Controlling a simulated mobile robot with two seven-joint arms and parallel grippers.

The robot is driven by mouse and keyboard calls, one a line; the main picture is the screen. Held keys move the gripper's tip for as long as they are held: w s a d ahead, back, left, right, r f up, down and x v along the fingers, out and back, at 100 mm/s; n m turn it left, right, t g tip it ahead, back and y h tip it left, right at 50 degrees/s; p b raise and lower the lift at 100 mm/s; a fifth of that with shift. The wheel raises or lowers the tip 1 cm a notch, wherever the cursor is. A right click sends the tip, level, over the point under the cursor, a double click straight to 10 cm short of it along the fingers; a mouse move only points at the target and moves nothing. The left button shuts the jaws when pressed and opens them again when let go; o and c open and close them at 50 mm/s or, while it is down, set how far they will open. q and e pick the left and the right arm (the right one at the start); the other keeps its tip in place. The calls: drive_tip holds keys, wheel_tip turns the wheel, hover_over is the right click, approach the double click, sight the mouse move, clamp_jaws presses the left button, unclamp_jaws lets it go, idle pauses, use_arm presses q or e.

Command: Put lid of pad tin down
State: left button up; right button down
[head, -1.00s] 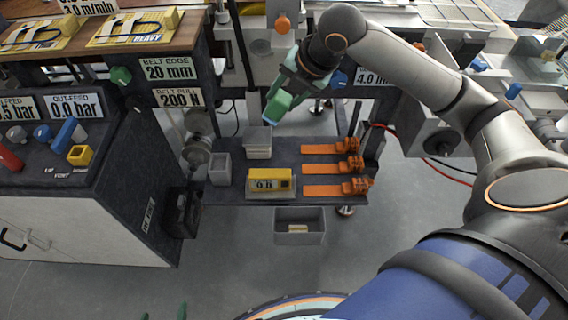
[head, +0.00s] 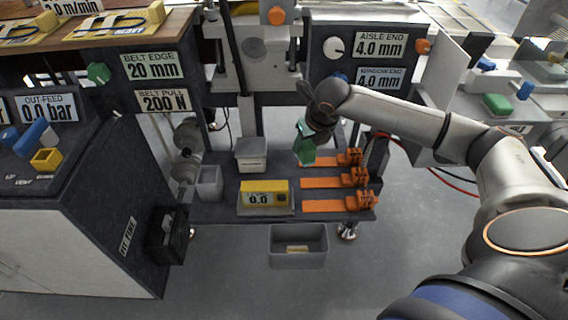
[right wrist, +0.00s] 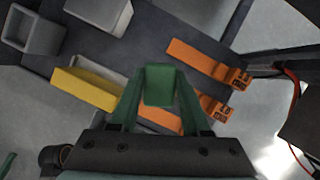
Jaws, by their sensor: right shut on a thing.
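My right gripper (head: 306,155) has green fingers and points down over the dark bench, just left of the farthest orange strip. In the right wrist view the fingers close on a small green block-like piece (right wrist: 160,85). It seems to be the pad tin's lid, though the fingers hide much of it. A grey box with a pale top (head: 251,156), perhaps the pad tin, stands left of the gripper; it is cut off at the top of the right wrist view (right wrist: 98,12). A green tip (right wrist: 7,165), probably my left gripper, shows at the lower left there.
A yellow display unit (head: 264,194) stands in front of the box, and an open grey bin (head: 208,183) left of it. Several orange strips with clamps (head: 335,182) lie at the right. A grey tray (head: 298,247) sits below the front edge. Dark bench shows between box and strips.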

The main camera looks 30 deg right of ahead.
drive_tip(key=w+a+f, duration=0.1)
drive_tip(key=w+f, duration=0.1)
drive_tip(key=w+f+b, duration=0.1)
drive_tip(key=w+f, duration=0.1)
drive_tip(key=w+a+f+b, duration=0.1)
drive_tip(key=w+f, duration=0.1)
drive_tip(key=f, duration=0.1)
drive_tip(key=shift+a, duration=0.35)
wheel_tip(320, 180, down, 2)
drive_tip(key=shift+f+b, duration=0.25)
drive_tip(key=shift+b, duration=0.25)
drive_tip(key=shift+f, duration=0.2)
use_arm(q)
drive_tip(key=shift+w+a+f+t, duration=0.15)
drive_tip(key=shift+a+f, duration=0.05)
drive_tip(key=shift+f, duration=0.2)
drive_tip(key=shift+w+a+f+t, duration=0.1)
drive_tip(key=shift+a+f+t, duration=0.1)
drive_tip(key=shift+f, duration=0.15)
use_arm(e)
drive_tip(key=c, duration=0.8)
unclamp_jaws()
drive_tip(key=o, duration=0.4)
use_arm(q)
drive_tip(key=shift+s+f, duration=0.2)
drive_tip(key=shift+f, duration=0.1)
use_arm(e)
drive_tip(key=shift+o, duration=0.2)
